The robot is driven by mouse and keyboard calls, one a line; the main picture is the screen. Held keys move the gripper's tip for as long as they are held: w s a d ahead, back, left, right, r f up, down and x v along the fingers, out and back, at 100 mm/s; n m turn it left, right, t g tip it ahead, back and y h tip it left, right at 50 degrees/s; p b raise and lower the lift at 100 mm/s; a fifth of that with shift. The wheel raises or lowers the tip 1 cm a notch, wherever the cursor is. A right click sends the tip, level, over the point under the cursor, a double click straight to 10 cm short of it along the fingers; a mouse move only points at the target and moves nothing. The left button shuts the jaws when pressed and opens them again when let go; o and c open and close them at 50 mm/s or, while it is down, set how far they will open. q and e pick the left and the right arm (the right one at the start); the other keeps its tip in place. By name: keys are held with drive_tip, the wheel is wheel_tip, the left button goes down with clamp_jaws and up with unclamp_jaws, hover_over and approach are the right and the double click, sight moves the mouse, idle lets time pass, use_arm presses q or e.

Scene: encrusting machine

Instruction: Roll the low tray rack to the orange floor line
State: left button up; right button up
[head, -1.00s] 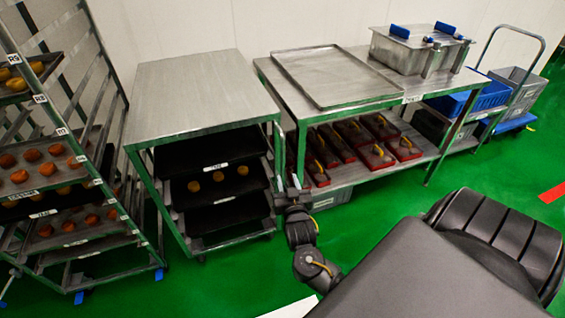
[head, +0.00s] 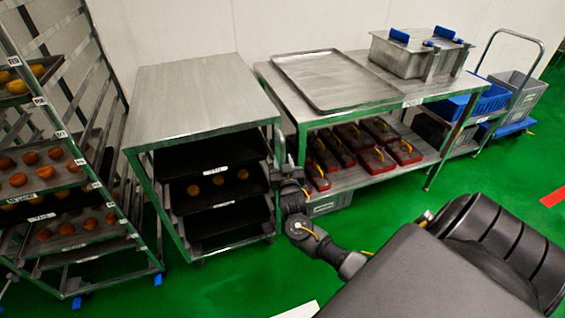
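The low tray rack (head: 195,95) is a metal cart with a flat steel top and dark trays below. It stands left of centre in the head view, just left of the steel table. One tray holds several round yellow-brown pieces. My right gripper (head: 281,160) is at the rack's front right post, small and dark against it. I cannot tell whether it touches the post or whether its fingers are open or shut. A red-orange strip (head: 553,197) lies on the green floor at the far right. My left gripper is not in view.
A tall rack (head: 146,240) with trays of round pieces stands close on the left. The steel table (head: 380,98) on the right holds a tray (head: 325,80), a metal box (head: 415,55) and red items below. A trolley (head: 515,128) stands beyond it. Green floor in front is open.

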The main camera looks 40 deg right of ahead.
clamp_jaws()
idle(0.4)
